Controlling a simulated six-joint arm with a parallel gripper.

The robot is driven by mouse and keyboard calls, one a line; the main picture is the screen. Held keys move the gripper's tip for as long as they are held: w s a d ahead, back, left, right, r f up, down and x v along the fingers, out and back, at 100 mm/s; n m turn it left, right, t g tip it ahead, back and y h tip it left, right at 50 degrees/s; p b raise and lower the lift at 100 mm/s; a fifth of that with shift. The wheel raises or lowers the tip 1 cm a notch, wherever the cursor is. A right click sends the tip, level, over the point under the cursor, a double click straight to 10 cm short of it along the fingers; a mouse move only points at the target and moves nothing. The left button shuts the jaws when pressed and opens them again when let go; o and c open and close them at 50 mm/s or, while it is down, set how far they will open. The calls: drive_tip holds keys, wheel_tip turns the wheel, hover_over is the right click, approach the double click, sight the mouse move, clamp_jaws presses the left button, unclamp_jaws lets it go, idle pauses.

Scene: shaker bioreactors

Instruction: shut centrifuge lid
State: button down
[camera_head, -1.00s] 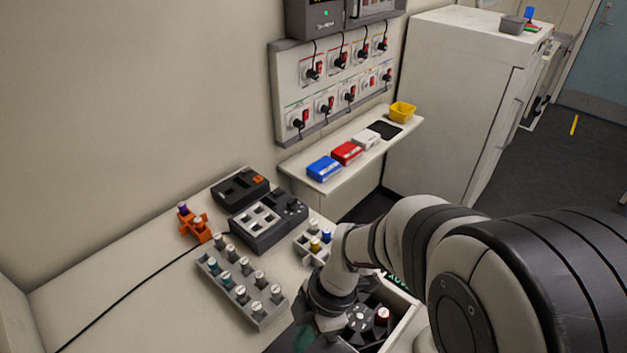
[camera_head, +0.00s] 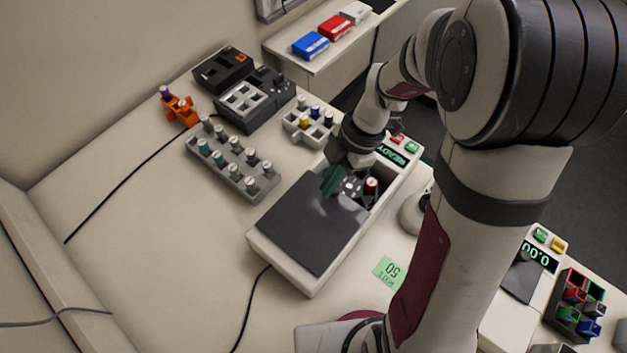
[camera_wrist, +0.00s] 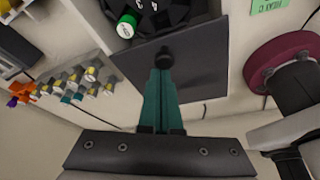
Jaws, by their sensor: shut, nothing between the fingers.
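The centrifuge (camera_head: 313,284) is a pale box with a green READY display. The rotor (camera_wrist: 155,14) and a green-capped tube (camera_wrist: 126,26) show beyond that edge. My gripper (camera_head: 333,186) is shut and empty over that edge. In the wrist view the teal fingertips (camera_wrist: 162,72) are right at the knob; I cannot tell whether they touch.
A grey tube rack (camera_head: 233,167), a small pale rack (camera_head: 309,125) and a dark block device (camera_head: 253,102) stand left of and behind the centrifuge. A green note (camera_head: 388,271) lies to its right. A scale-like device (camera_head: 520,275) stands at lower right.

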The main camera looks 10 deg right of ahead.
drive_tip(key=w+d, duration=0.8)
drive_tip(key=shift+w+d, duration=0.4)
drive_tip(key=s+a+r+m, duration=0.2)
drive_tip(key=r, duration=0.4)
drive_tip(key=s+a+r+m, duration=0.1)
drive_tip(key=s+r+m, duration=0.2)
drive_tip(key=r, duration=0.4)
drive_tip(key=s+a+f+m+h, duration=0.1)
drive_tip(key=s+a+m, duration=0.1)
drive_tip(key=s+m, duration=0.8)
drive_tip(key=s+a+f+m+t+h, duration=0.1)
drive_tip(key=s+a+f+m, duration=0.1)
drive_tip(key=s+m, duration=0.9)
drive_tip(key=shift+a+f+m, duration=0.2)
drive_tip(key=shift+a+m, duration=0.4)
drive_tip(key=shift+a, duration=0.15)
